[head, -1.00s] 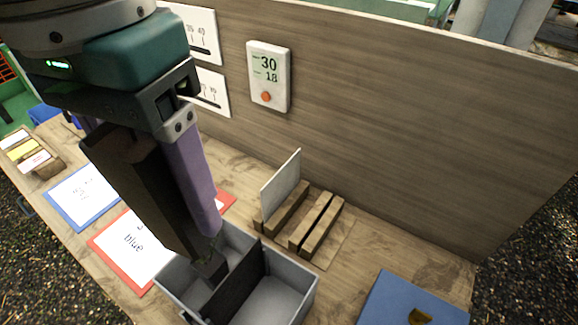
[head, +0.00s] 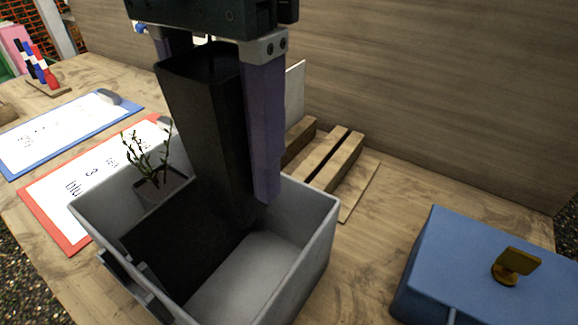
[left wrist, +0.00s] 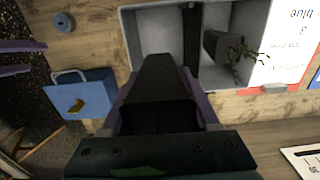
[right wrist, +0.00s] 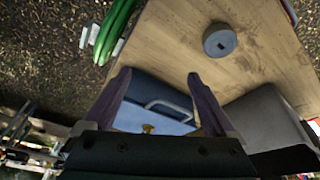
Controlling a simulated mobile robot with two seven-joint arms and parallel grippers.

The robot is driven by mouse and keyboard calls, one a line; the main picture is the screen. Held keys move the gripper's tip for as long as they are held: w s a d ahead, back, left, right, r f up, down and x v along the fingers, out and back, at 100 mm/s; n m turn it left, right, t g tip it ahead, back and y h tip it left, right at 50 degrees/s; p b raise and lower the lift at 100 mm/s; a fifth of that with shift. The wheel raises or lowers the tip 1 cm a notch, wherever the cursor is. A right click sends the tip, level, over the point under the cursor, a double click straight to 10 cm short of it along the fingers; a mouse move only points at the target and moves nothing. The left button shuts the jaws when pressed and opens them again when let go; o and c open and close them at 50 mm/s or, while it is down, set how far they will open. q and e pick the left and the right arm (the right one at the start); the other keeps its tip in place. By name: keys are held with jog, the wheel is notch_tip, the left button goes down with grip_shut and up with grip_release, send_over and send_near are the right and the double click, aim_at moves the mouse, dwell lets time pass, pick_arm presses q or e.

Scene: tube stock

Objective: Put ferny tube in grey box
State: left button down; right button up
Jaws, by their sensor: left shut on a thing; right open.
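A dark tube with a thin leafy ferny sprig (head: 155,184) stands in the far-left compartment of the grey box (head: 310,262); it also shows in the left wrist view (left wrist: 224,46). My left gripper (head: 218,135) is shut on a second tall, dark, tapering tube (head: 205,125), with no plant visible at its top. This tube hangs over the box, its lower end close to the dark divider (head: 165,250); I cannot tell whether they touch. The near-right compartment floor looks empty. My right gripper (right wrist: 163,105) is open, with nothing between its fingers.
Slotted wooden blocks (head: 330,160) holding a white card stand behind the box. A blue case (head: 465,265) with a brown fitting is to its right. Red-framed (head: 75,200) and blue-framed (head: 60,135) sheets lie at left. A round grey disc (right wrist: 220,40) sits on the table.

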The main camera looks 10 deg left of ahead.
aim_at(237, 189)
pick_arm(q)
notch_tip(237, 189, down, 16)
jog(key=b, duration=0.2)
jog(key=shift+b, duration=0.4)
pick_arm(e)
notch_tip(237, 189, down, 4)
jog(key=shift+d+r, duration=0.1)
jog(key=shift+r, duration=0.15)
pick_arm(q)
jog(key=shift+f, duration=0.1)
jog(key=shift+c, duration=2.1)
grip_release()
notch_tip(237, 189, up, 12)
jog(key=shift+r+p, duration=0.1)
jog(key=shift+p, duration=1.1)
pick_arm(e)
notch_tip(237, 189, up, 2)
jog(key=shift+r, duration=0.2)
